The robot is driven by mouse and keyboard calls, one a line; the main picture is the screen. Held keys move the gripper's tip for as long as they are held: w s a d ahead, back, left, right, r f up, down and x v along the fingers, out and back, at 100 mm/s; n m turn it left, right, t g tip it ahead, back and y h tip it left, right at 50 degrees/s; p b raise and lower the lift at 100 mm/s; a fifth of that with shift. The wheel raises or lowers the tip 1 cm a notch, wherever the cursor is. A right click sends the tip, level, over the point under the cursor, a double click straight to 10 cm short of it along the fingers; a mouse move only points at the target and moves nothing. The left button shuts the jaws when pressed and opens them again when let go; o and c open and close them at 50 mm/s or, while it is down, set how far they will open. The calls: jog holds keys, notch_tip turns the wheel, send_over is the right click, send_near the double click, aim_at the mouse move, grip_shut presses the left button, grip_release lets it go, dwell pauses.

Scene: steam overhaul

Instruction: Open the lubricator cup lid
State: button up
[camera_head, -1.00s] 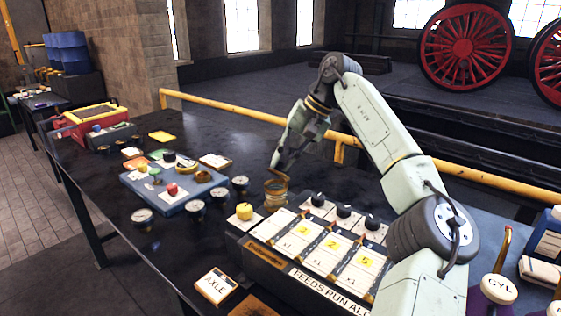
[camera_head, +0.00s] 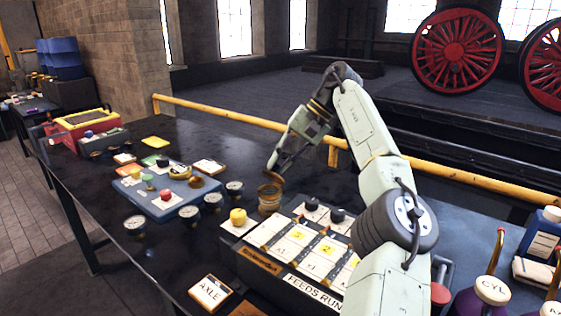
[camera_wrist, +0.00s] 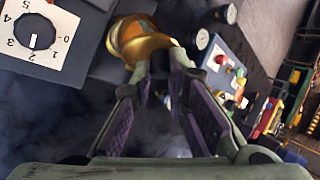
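The brass lubricator cup (camera_head: 269,200) stands on the bench at the back left corner of the feed box. A brass piece, apparently its lid, shows at the top just under my gripper (camera_head: 273,166). I cannot tell how far it is raised. In the wrist view the brass cup (camera_wrist: 145,45) is beyond my fingertips (camera_wrist: 162,66), more toward the left one. The fingers stand apart with a dark gap between them and nothing visible held. Whether a fingertip touches the brass is unclear.
The feed box (camera_head: 300,245) with white panels and black knobs is right of the cup. A yellow knob (camera_head: 238,216), several gauges and a blue tray (camera_head: 185,200) lie left. A yellow rail (camera_head: 230,117) runs behind. Purple cans (camera_head: 480,300) stand at right.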

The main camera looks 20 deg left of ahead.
jog(key=o, duration=0.5)
dwell(0.4)
